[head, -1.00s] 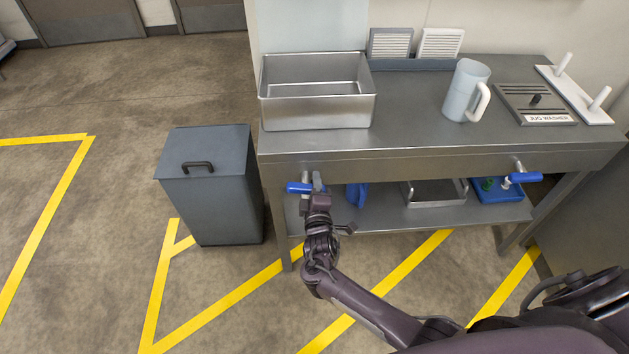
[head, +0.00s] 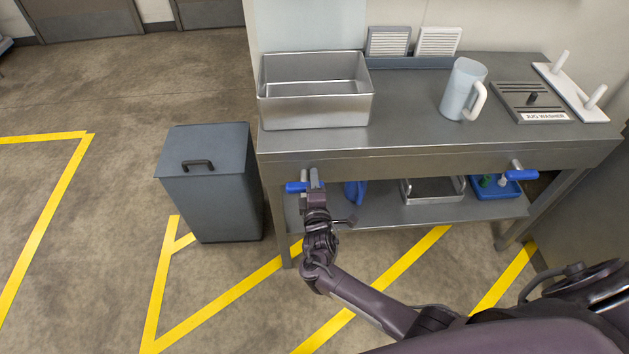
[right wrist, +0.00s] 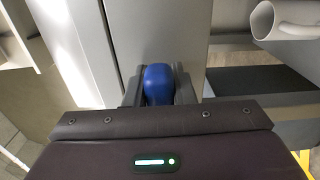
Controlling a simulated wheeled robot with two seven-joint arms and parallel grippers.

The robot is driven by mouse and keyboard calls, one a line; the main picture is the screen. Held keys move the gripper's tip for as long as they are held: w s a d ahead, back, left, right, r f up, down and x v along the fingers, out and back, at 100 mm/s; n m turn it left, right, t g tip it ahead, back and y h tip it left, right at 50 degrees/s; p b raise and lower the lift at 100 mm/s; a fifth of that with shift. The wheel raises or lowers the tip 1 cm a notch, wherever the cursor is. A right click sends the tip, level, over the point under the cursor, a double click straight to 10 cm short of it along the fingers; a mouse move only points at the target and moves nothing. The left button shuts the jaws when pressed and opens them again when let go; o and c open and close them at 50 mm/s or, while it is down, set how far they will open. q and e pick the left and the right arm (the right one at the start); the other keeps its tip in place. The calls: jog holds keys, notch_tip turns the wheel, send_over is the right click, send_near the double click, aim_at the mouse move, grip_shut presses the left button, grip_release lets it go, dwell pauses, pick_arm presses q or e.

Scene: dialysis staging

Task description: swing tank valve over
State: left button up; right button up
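The blue tank valve handle (head: 295,187) is on the bench front, below the open metal tank (head: 313,113). It points left, roughly level. My right gripper (head: 314,179) is at this handle, with its left part sticking out beside the fingers. In the right wrist view the blue handle (right wrist: 159,85) fills the gap between the two dark fingers of my right gripper (right wrist: 159,95), which look shut on it. Part of the handle and its stem is hidden by the gripper. My left gripper is not in view.
A second blue-handled valve (head: 520,174) is at the bench's right front. A jug (head: 463,90) and a jug washer (head: 532,103) stand on the bench top (head: 420,120). A grey bin (head: 210,190) stands left of the bench. The floor further left is clear.

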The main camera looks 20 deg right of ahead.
jog(key=o, duration=0.4)
jog(key=v, duration=0.8)
dwell(0.4)
